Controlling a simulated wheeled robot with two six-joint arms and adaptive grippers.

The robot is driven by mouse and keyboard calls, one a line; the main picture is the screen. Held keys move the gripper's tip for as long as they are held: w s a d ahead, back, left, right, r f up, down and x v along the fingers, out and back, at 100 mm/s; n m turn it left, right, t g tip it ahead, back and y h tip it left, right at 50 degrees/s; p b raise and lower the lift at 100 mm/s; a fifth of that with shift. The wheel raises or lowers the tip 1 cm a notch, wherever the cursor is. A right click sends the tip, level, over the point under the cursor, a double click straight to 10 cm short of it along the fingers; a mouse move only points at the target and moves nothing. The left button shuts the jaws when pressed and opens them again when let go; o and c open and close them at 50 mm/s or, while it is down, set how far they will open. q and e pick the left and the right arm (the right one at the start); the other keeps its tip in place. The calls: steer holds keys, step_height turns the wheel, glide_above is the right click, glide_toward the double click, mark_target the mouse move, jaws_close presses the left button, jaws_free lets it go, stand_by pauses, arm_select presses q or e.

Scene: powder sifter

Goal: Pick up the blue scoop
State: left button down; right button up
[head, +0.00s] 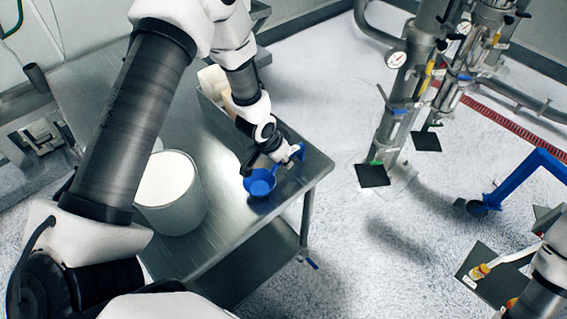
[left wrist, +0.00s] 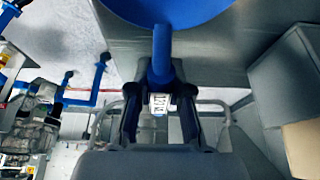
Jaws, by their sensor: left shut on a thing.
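The blue scoop (head: 261,183) is at the right part of the steel table, near its front right corner. Its round bowl (left wrist: 170,8) fills the top of the left wrist view, and its handle (left wrist: 161,55) runs down between my fingers. My left gripper (head: 277,155) is shut on the handle; in the left wrist view its two dark fingers (left wrist: 160,108) stand on either side of it. I cannot tell whether the bowl touches the tabletop or is just above it. My right gripper is not in view.
The steel table (head: 225,225) carries a large grey drum of white powder (head: 180,215) left of the scoop. A grey bin (head: 207,92) with pale contents stands behind my left wrist. Pipework with gauges (head: 395,115) stands at the right, beyond open floor.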

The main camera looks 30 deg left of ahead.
arm_select(q)
steer(key=shift+s+d+r+b, duration=0.1)
steer(key=shift+d+r+b, duration=0.05)
steer(key=shift+r+b, duration=0.65)
steer(key=s+d+r+b, duration=0.2)
steer(key=s+d, duration=0.7)
steer(key=s, duration=0.3)
steer(key=shift+s+d, duration=0.15)
steer(key=shift+s, duration=0.2)
